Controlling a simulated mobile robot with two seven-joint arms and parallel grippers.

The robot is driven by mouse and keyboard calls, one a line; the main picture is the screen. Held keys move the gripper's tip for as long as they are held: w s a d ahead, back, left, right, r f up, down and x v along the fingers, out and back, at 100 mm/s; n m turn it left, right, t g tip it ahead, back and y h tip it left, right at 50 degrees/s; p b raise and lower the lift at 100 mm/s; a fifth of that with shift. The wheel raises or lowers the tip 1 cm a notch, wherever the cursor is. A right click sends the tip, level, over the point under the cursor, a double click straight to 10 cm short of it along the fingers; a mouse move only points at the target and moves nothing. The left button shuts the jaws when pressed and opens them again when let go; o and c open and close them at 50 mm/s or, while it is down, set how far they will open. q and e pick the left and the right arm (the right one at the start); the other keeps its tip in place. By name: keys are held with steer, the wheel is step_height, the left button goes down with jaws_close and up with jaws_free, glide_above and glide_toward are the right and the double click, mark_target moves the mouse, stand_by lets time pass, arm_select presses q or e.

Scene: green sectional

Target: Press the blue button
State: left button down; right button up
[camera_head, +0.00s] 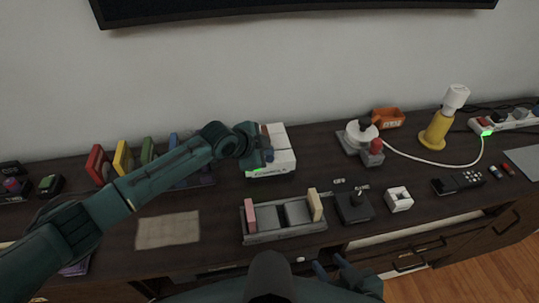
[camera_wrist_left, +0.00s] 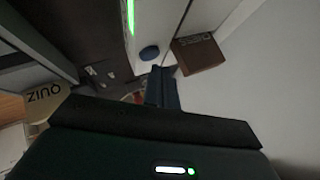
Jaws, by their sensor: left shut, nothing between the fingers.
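A white box (camera_head: 283,160) with a green light strip stands at the back middle of the cabinet top. In the left wrist view the blue button (camera_wrist_left: 149,53) is a dark blue round knob on the white box (camera_wrist_left: 150,20). My left gripper (camera_head: 266,155) is at the box's left side. Its fingers (camera_wrist_left: 161,72) are shut and empty, with the tips very close to the button; I cannot tell if they touch it. In the head view the arm hides the button. My right gripper (camera_head: 331,266) is low at the front edge, its fingers apart.
A grey tray (camera_head: 285,237) with upright blocks and a black joystick box (camera_head: 353,206) are in front. Coloured upright pieces (camera_head: 122,157) stand at left. A white and red device (camera_head: 361,140) and a yellow lamp (camera_head: 437,130) are at right. A screen hangs above.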

arm_select(q)
step_height(320, 180, up, 6)
steer(key=p, duration=0.5)
steer(key=shift+p, duration=0.4)
